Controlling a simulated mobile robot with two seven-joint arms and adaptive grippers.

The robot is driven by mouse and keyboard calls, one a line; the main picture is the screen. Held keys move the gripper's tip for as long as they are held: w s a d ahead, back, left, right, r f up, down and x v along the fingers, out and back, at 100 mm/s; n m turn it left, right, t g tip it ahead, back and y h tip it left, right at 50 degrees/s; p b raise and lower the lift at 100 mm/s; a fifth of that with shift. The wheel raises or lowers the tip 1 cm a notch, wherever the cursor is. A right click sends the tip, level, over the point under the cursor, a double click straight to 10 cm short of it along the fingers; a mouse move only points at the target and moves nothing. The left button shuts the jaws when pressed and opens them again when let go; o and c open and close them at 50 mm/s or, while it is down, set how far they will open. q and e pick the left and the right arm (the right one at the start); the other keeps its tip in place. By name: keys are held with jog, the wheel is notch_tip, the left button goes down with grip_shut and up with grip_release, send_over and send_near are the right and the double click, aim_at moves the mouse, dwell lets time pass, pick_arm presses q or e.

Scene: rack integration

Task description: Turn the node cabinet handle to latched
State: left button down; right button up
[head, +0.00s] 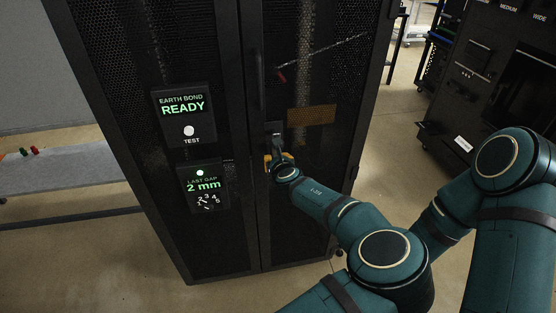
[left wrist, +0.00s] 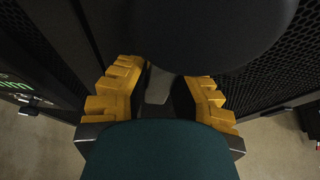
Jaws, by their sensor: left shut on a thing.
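The node cabinet (head: 325,85) is a tall black cabinet with mesh doors, and both doors look shut. Its handle (head: 274,130) is a small grey piece on the right door near the door seam. My left gripper (head: 277,160) is at the lower end of the handle, with its yellow fingers around it. In the left wrist view the yellow fingers (left wrist: 166,88) stand on both sides of a grey lever (left wrist: 158,86), shut on it. The fingers hide part of the handle, and I cannot tell its exact angle. My right gripper is not in view.
Two panels are on the left door: one reads EARTH BOND READY (head: 184,116), one LAST GAP 2 mm (head: 203,186). A grey table (head: 75,165) with small red and green items stands at left. A black machine (head: 470,80) stands at right. Floor between is clear.

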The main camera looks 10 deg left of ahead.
aim_at(276, 135)
pick_arm(q)
jog(key=shift+a+f, duration=0.1)
jog(key=shift+f, duration=0.05)
jog(key=c, duration=0.8)
grip_release()
jog(key=shift+o, duration=0.2)
notch_tip(276, 135, up, 10)
jog(key=shift+r, duration=0.1)
